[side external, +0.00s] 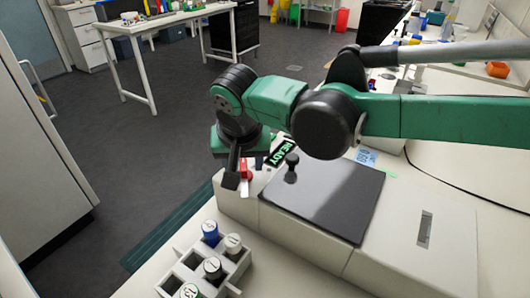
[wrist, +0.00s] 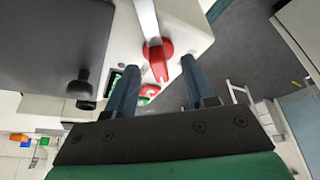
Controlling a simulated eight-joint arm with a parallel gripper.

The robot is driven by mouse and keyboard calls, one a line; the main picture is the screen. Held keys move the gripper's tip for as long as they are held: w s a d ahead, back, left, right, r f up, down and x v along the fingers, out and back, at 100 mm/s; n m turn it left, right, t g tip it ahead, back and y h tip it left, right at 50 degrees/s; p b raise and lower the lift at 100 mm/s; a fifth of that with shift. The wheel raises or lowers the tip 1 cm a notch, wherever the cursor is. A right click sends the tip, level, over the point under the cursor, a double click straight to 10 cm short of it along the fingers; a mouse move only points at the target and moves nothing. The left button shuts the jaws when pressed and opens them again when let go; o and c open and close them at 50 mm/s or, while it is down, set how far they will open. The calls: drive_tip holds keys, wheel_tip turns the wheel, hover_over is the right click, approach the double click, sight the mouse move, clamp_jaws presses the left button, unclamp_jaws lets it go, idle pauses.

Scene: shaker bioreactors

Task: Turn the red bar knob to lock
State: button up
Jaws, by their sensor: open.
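My gripper (side external: 238,178) is open at the knob. In the wrist view my gripper (wrist: 160,65) has one dark finger on each side of the knob, with a visible gap on both sides. I cannot tell how deep the fingertips reach around it.
A green READY display (side external: 283,152) sits beside the grey lid (side external: 335,195), which has a black knob (side external: 291,162). Small green and red parts (wrist: 148,92) show near the red knob. A white rack (side external: 238,270) with capped bottles stands in front of the unit.

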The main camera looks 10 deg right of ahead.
clamp_jaws()
drive_tip(key=shift+n, duration=0.5)
drive_tip(key=n+y, duration=0.2)
drive_tip(key=n, duration=0.2)
drive_tip(key=shift+d+n, duration=0.1)
drive_tip(key=shift+n, duration=0.2)
drive_tip(key=n+y, duration=0.1)
drive_tip(key=n, duration=0.1)
drive_tip(key=n+g, duration=0.1)
drive_tip(key=n, duration=0.1)
drive_tip(key=shift+w+n+y, duration=0.1)
drive_tip(key=shift+n+y, duration=0.3)
unclamp_jaws()
drive_tip(key=shift+g, duration=0.3)
